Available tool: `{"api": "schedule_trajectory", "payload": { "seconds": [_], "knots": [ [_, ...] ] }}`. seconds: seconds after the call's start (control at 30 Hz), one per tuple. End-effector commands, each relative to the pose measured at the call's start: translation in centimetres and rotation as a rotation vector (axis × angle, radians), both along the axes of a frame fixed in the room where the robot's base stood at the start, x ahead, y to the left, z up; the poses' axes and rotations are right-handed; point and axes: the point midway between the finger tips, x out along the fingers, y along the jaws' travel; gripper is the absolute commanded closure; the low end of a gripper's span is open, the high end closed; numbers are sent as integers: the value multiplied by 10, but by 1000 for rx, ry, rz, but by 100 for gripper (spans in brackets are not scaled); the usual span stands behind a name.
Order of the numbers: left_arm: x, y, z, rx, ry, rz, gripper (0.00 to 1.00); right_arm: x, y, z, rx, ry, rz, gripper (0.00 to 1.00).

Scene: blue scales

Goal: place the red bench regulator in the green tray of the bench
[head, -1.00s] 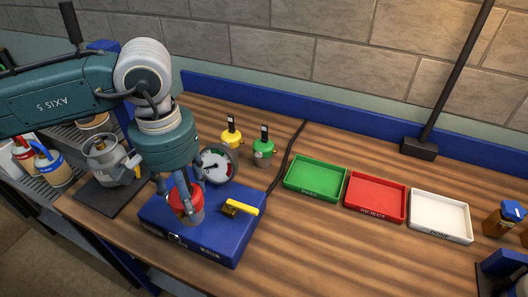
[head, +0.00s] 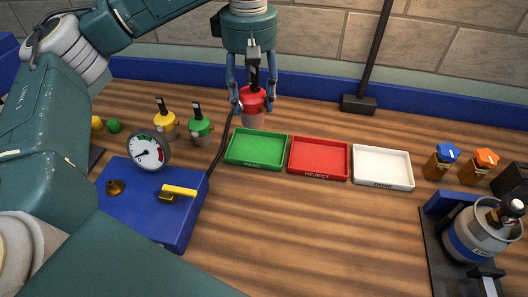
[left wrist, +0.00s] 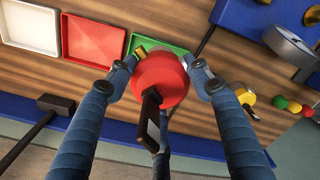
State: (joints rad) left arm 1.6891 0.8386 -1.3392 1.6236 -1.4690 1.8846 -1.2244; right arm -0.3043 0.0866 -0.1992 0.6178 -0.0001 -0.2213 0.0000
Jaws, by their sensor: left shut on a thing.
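The red bench regulator (head: 252,106) is held by my left gripper (head: 253,100), whose fingers are closed around its red body. It has a black stem on top and a metal lower part, and looks upright. In the head view it appears just behind the green tray (head: 233,158), which is marked PASS and is empty. In the left wrist view, the regulator (left wrist: 160,80) sits between the blue fingers, and the green tray (left wrist: 143,42) shows partly behind it. I cannot tell its exact height above the bench. My right gripper is not in view.
An empty red REJECT tray (head: 319,174) and a white tray (head: 383,182) stand right of the green one. Green (head: 200,130) and yellow (head: 165,124) regulators stand to its left, behind the blue box with a gauge (head: 149,152). A black post base (head: 358,104) stands at the back.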

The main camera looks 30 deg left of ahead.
Motion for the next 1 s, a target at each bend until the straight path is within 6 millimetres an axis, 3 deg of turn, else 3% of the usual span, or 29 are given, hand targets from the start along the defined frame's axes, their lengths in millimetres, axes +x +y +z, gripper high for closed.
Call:
{"api": "schedule_trajectory", "payload": {
  "seconds": [0.1, 0.2, 0.37, 0.47, 0.7, 1.0],
  "knots": [
    [16, 22, 10, -2, -1, 305, 100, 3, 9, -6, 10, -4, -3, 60],
    [22, 37, 15, 0, 0, 501, 100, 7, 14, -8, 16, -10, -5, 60],
    [26, 49, 19, 2, 0, 679, 100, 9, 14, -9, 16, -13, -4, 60],
    [27, 52, 12, 3, 1, 716, 100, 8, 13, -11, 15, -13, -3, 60],
    [25, 52, -45, 5, 6, 721, 100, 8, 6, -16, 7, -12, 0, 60],
    [26, 53, -114, 5, 4, 721, 100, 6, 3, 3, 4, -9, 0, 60]
  ]
}}
